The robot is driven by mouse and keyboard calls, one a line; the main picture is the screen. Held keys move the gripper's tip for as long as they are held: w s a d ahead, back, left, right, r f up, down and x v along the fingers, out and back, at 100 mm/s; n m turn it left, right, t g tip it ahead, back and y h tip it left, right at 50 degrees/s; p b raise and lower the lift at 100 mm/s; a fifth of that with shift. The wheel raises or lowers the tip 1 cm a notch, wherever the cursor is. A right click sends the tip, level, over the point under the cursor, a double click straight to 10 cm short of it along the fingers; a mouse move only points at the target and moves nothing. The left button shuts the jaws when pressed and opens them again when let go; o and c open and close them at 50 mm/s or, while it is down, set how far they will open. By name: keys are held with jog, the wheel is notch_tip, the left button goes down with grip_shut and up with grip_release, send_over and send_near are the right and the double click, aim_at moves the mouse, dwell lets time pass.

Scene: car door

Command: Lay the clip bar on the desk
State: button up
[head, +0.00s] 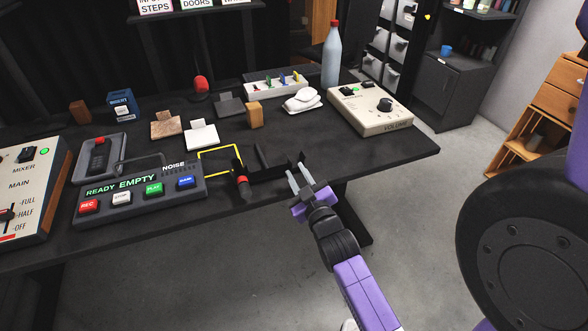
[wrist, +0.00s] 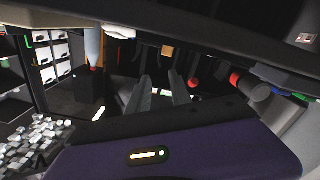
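A dark bar (head: 272,173) that looks like the clip bar is at the desk's front edge, left of my gripper. A short upright part stands at its right end, and a red-topped cylinder (head: 242,182) is by its left end. Dark on dark, I cannot tell whether the bar touches the desk (head: 340,155). My gripper (head: 298,176) is just beyond the front edge, its two fingers apart. In the upside-down wrist view the fingers (wrist: 160,95) are also apart, with nothing clearly between them; the red-ended cylinder (wrist: 240,79) shows at the right.
A yellow outline (head: 221,148) marks the desk left of the bar. The button console (head: 140,192) is farther left; the volume box (head: 370,108) is at the right. A bottle (head: 332,55), a wooden block (head: 255,115) and a white rack with coloured clips (head: 272,87) stand behind.

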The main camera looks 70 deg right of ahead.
jog(key=s+a+f+n+t+y, duration=0.1)
jog(key=a+t+y, duration=0.15)
jog(key=a, duration=0.75)
jog(key=s+a+f+n+t+y, duration=0.1)
jog(key=s+a+y, duration=0.15)
jog(key=a, duration=0.85)
jog(key=s+a+r+n+y, duration=0.1)
jog(key=s+a+r+y, duration=0.2)
jog(key=a, duration=0.4)
jog(key=s+a+r+n+y, duration=0.1)
jog(key=s+a+r+y, duration=0.3)
jog(key=s+a, duration=0.4)
jog(key=shift+s+a+r+n+y, duration=0.2)
jog(key=shift+n+y, duration=0.2)
jog(key=shift+y, duration=0.4)
jog(key=shift+r, duration=0.1)
notch_tip(320, 180, up, 5)
jog(key=p, duration=0.5)
jog(key=shift+r, duration=0.1)
